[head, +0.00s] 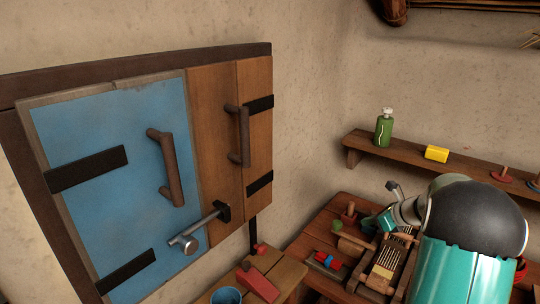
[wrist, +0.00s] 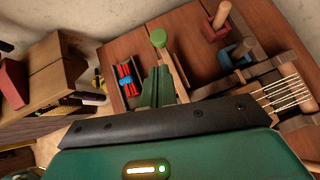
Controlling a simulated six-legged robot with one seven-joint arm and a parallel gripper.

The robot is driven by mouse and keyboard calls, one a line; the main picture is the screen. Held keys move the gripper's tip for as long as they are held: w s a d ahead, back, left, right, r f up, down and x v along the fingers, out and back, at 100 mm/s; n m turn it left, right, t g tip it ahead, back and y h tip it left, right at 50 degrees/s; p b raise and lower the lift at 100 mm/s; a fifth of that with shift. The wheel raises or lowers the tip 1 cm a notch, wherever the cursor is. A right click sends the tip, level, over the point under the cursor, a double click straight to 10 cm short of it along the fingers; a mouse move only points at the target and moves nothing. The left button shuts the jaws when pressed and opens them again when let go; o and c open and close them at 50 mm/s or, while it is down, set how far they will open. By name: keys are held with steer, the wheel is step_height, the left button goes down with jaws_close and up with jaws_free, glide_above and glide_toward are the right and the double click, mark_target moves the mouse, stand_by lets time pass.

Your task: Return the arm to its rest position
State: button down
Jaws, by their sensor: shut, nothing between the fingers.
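My gripper (wrist: 157,72) shows as green fingers at the middle of the wrist view. The fingers are together, with nothing seen between them. They are over the wooden bench (wrist: 118,52), near a stick with a green round end (wrist: 158,38). In the head view my arm reaches in from the lower right, over the bench (head: 330,215). My gripper is small and partly hidden there, among the tools on the bench. My own green and black casing fills the bottom of the wrist view.
A blue door (head: 110,175) and a wooden door (head: 215,120) stand closed on the left, with a metal latch (head: 198,232) across them. A wall shelf (head: 400,155) holds a green bottle (head: 384,130) and a yellow block (head: 436,153). A red-and-blue item (wrist: 127,80) lies beside my gripper.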

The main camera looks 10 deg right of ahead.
steer(key=s+a+r+n+g, duration=0.1)
steer(key=s+a+r+n, duration=0.35)
steer(key=a, duration=0.35)
steer(key=s+a+r+n+g, duration=0.1)
steer(key=s+a+r+n, duration=0.2)
steer(key=a+n, duration=0.35)
steer(key=s+a+r+n+g, duration=0.1)
steer(key=s+a+r+n, duration=0.25)
steer(key=a, duration=0.55)
steer(key=s+a+n+h, duration=0.2)
steer(key=s+a+n, duration=0.2)
steer(key=s+n, duration=0.4)
steer(key=s+a+r+n+h, duration=0.1)
steer(key=s+a+n, duration=0.3)
steer(key=s+n, duration=0.4)
steer(key=shift+s+r+h, duration=0.15)
steer(key=shift+s+h, duration=0.35)
steer(key=shift+d, duration=0.1)
